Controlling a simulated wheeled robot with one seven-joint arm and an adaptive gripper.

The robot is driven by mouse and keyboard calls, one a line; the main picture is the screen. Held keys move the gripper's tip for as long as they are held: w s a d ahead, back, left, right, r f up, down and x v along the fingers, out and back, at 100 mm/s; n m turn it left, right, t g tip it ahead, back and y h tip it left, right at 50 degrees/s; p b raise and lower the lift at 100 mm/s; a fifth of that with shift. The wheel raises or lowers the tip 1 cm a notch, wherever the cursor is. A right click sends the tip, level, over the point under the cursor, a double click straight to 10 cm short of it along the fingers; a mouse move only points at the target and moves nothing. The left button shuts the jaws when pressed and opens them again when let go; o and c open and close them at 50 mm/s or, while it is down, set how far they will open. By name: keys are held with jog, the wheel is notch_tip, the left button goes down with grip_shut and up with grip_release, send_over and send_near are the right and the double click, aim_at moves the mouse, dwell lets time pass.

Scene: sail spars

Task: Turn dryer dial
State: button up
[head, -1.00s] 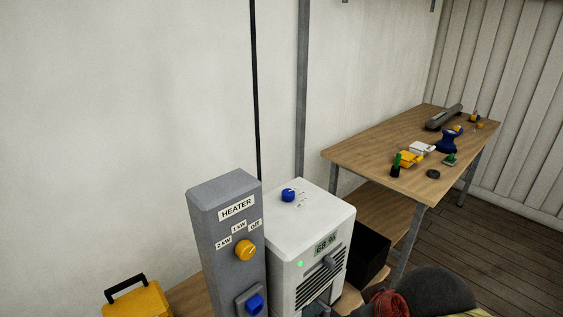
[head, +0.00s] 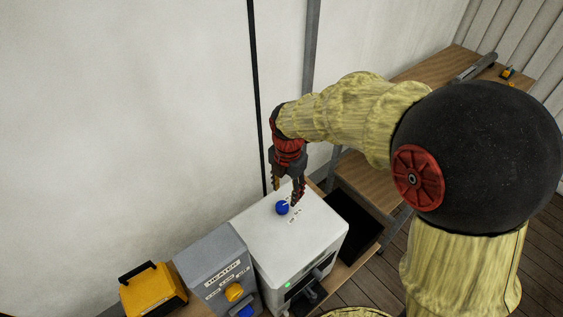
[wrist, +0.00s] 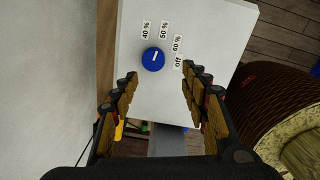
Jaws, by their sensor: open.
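The dryer (head: 318,230) is a white box with a blue dial (head: 282,208) on its top. In the wrist view the dial (wrist: 153,59) has a white pointer mark, with labels 40 %, 50 %, 60 % and off around its right and upper side. The mark points up and slightly right, about toward 50 %. My gripper (head: 287,191) is open above the dryer top, pointing down, close to the dial. In the wrist view the open fingers (wrist: 163,82) show below the dial in the picture, with nothing between them. Whether they touch the dial cannot be told.
A grey heater post (head: 211,262) with a yellow knob stands left of the dryer, and a yellow case (head: 152,290) left of that. A black bin (head: 352,226) is to the right. A wooden workbench (head: 440,70) stands behind my arm. The wall is close behind the dryer.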

aim_at(282, 205)
jog(key=shift+w+a+f+n+p, duration=0.3)
jog(key=shift+w+a+n, duration=0.3)
jog(key=shift+n, duration=0.3)
notch_tip(282, 205, down, 9)
jog(key=b, duration=0.6)
jog(key=shift+r, duration=0.2)
jog(key=shift+c, duration=0.6)
jog(key=shift+s, duration=0.1)
jog(key=c, duration=0.5)
jog(key=shift+c, duration=0.2)
